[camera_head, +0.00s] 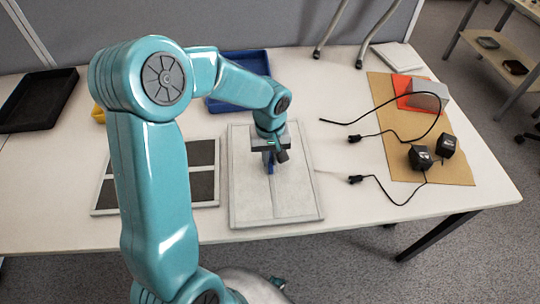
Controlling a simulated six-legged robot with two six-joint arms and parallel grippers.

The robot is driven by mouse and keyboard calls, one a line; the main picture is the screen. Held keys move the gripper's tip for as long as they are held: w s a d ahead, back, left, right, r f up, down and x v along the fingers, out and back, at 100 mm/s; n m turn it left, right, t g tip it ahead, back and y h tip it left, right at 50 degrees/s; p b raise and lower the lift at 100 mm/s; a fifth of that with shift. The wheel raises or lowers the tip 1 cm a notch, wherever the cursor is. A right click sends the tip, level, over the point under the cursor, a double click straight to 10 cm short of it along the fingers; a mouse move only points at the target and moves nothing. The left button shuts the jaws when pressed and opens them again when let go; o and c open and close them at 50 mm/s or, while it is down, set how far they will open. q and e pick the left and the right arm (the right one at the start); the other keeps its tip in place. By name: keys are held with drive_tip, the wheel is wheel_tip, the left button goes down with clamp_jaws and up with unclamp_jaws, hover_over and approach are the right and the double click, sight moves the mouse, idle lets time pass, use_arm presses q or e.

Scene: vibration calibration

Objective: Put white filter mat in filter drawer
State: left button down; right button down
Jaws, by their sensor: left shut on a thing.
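I cannot tell whether the mat touches the drawer floor. To the left lies a pale frame (143,209) with dark panels, partly hidden by my arm. My right gripper is not in view.
A blue tray (217,107) stands behind my arm and a black tray (30,125) at far left. At right, a brown board (447,172) carries a red item (404,84), dark adapters (420,157) and loose cables. A white block (398,57) lies at back right.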

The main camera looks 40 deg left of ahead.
use_arm(q)
drive_tip(key=shift+f, duration=0.25)
drive_tip(key=c, duration=1.1)
unclamp_jaws()
drive_tip(key=shift+w+r, duration=0.1)
drive_tip(key=shift+c, duration=0.2)
